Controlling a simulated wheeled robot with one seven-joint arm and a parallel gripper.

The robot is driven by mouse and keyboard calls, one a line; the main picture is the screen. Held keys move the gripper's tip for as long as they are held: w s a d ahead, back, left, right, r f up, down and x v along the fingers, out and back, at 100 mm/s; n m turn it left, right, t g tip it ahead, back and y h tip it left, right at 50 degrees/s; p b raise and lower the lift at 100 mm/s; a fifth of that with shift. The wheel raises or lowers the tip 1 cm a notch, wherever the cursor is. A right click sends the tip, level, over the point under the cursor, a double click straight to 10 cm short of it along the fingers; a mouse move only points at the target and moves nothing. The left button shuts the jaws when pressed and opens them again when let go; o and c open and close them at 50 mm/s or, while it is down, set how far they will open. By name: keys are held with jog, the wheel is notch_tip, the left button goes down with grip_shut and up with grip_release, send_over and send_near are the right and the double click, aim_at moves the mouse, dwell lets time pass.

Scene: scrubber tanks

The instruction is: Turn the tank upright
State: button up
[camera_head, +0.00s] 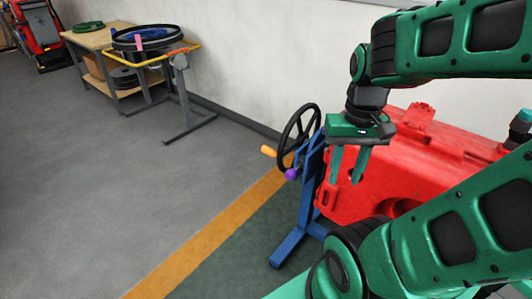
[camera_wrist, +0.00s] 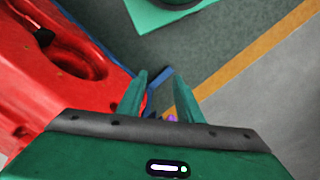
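A large red tank (camera_head: 425,150) is at the right in the head view, partly hidden behind my arm. It also shows at the left in the wrist view (camera_wrist: 30,75), with a round recess in its surface. A blue stand (camera_head: 309,190) is at its left end and carries a black handwheel (camera_head: 287,133). The wheel has an orange handle (camera_head: 269,151) and a purple knob (camera_head: 291,174). My gripper (camera_head: 347,181) is open and empty, fingers pointing down; in the head view it overlaps the tank, right of the wheel. Contact cannot be told. In the wrist view the wheel is mostly hidden.
A grey stand with a yellow-orange bar (camera_head: 158,58) and a wooden workbench (camera_head: 97,40) stand along the white wall. A red machine (camera_head: 40,28) is far left. An orange stripe (camera_head: 205,240) crosses the floor beside the blue stand. The grey floor at left is clear.

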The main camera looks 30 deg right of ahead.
jog(key=shift+o, duration=0.7)
jog(key=shift+s+r, duration=0.2)
jog(key=w+a+f+n+t+h, duration=0.1)
jog(key=w+a+n+t, duration=0.35)
jog(key=w, duration=1.05)
jog(key=n+t+h, duration=0.8)
jog(key=n+h, duration=0.2)
jog(key=h, duration=0.2)
send_near(269, 151)
jog(key=w+f, duration=0.1)
jog(key=f, duration=0.1)
jog(key=shift+n, duration=0.25)
jog(key=x, duration=1)
jog(key=shift+w+d+r, duration=0.2)
jog(key=shift+d+r, duration=0.15)
